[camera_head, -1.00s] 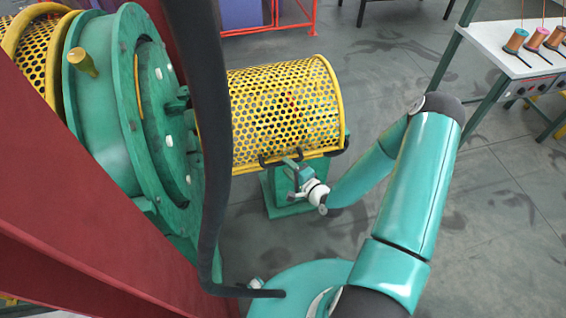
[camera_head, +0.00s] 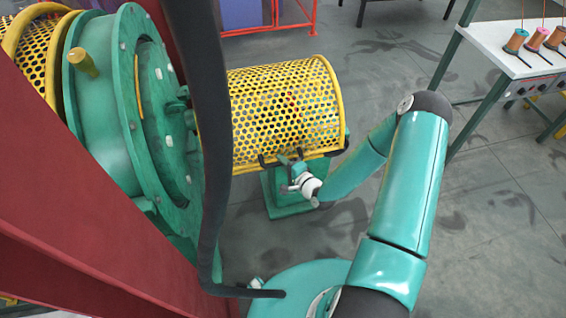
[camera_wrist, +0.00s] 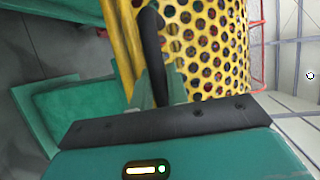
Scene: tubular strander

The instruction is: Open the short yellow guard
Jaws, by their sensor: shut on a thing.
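The short yellow guard (camera_head: 280,108) is a curved, perforated cover beside the large green wheel housing in the head view. It looks closed over the machine. A black handle (camera_head: 271,160) runs along its lower front edge. My gripper (camera_head: 288,160) is at this lower edge and is shut on the black handle. In the wrist view the guard's perforated sheet (camera_wrist: 205,45) fills the upper middle, and the black handle (camera_wrist: 153,50) stands upright at the fingers. The fingertips are partly hidden by the gripper body in that view.
A green pedestal (camera_head: 290,192) stands under the guard. A large green wheel (camera_head: 150,110) and a red beam (camera_head: 80,210) are to the left. A white table (camera_head: 500,45) with several spools stands at the far right. Grey floor is free to the right.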

